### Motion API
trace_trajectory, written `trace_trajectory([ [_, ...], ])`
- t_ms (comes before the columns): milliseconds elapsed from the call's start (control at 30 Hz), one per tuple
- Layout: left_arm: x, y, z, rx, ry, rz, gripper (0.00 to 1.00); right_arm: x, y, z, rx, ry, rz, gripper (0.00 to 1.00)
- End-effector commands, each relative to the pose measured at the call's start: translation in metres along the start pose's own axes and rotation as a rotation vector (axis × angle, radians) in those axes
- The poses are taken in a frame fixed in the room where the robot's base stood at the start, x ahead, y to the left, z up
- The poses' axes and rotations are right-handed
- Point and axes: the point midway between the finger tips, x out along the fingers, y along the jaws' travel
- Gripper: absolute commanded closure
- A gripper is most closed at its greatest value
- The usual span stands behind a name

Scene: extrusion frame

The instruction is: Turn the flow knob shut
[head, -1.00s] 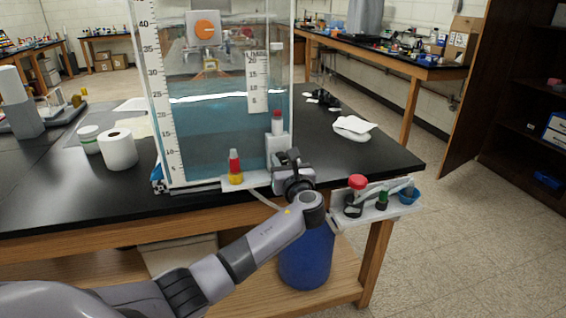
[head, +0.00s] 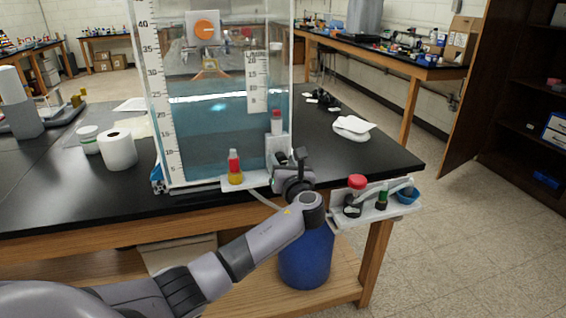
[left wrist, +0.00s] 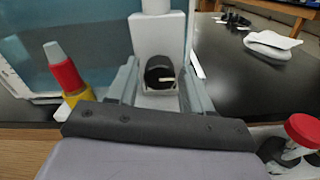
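The flow knob (left wrist: 160,70) is black with a pale pointer line, on the front of a white block (left wrist: 172,30) in the left wrist view. The pointer lies roughly sideways, towards the right. My left gripper (left wrist: 159,76) is open, with one grey finger on each side of the knob and visible gaps between. In the head view my left gripper (head: 295,168) is in front of the white block (head: 278,148) at the tank's lower right corner and hides the knob. My right gripper is not in view.
The clear water tank (head: 205,135) stands on the black bench (head: 380,155). A red and yellow bottle (head: 235,167) stands left of my gripper. A side shelf (head: 385,210) with a red-capped item (head: 357,182) is to the right. A blue barrel (head: 306,258) is below.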

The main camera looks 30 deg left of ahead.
Motion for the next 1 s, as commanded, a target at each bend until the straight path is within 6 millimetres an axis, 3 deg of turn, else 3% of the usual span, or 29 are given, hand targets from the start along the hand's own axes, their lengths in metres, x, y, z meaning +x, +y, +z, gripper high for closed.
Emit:
trace_trajectory([
  [400,-0.004,0.0,0.001,-0.004,-0.002,-0.001,0.39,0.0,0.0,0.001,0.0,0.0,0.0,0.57],
  [800,-0.056,-0.001,-0.001,-0.003,0.0,-0.003,0.39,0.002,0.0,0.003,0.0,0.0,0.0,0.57],
  [1000,-0.07,0.0,0.0,-0.002,0.0,-0.001,0.39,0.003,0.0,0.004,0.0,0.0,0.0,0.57],
])
